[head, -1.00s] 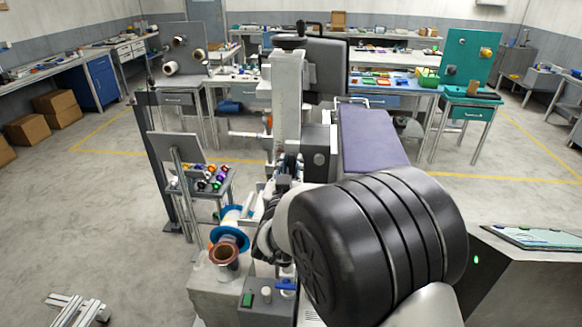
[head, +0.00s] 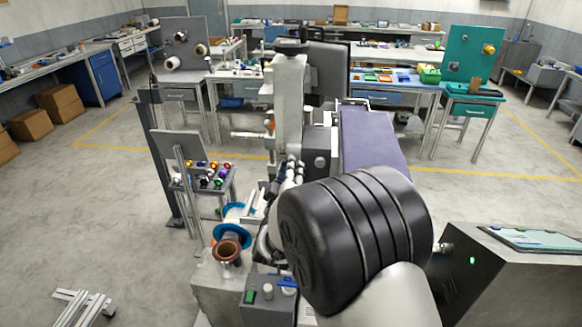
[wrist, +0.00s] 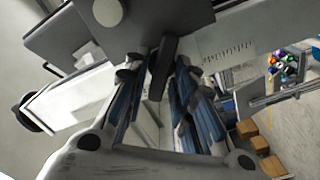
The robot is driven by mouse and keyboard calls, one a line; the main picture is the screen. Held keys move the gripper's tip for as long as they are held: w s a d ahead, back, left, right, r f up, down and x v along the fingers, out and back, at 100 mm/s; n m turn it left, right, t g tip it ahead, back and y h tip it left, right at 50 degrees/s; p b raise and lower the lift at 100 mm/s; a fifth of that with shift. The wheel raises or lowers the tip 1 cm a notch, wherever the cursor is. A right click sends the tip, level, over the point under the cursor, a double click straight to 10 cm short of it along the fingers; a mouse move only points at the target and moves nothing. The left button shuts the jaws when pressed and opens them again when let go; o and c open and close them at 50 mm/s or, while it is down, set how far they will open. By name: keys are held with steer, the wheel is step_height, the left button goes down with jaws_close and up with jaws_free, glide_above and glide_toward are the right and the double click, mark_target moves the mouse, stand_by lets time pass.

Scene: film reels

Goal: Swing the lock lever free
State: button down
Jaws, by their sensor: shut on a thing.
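In the wrist view the lock lever (wrist: 163,66) is a short dark grey bar that hangs from a grey block (wrist: 150,18) with a round light knob on it. My gripper (wrist: 160,72) has its blue-padded fingers on both sides of the bar and is shut on it. The lever's lower end sits between the fingertips. In the head view my own arm's dark joint covers the middle front, and I cannot make out the lever or the fingertips there.
A pale column machine (head: 288,95) stands in the middle, with a purple-topped bench (head: 370,140) beside it. A blue-flanged spool (head: 231,236) and a small button box (head: 266,295) are at the front. A console (head: 515,275) stands at right. Open floor lies at left.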

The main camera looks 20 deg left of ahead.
steer(key=shift+a+f+n+p, duration=0.15)
steer(key=shift+n+p, duration=0.55)
steer(key=shift+n, duration=1.15)
steer(key=shift+d+f+n+p, duration=0.1)
steer(key=shift+n+p, duration=0.55)
steer(key=shift+n, duration=1.2)
steer(key=c, duration=1.6)
jaws_free()
steer(key=v, duration=1.2)
steer(key=shift+s, duration=0.1)
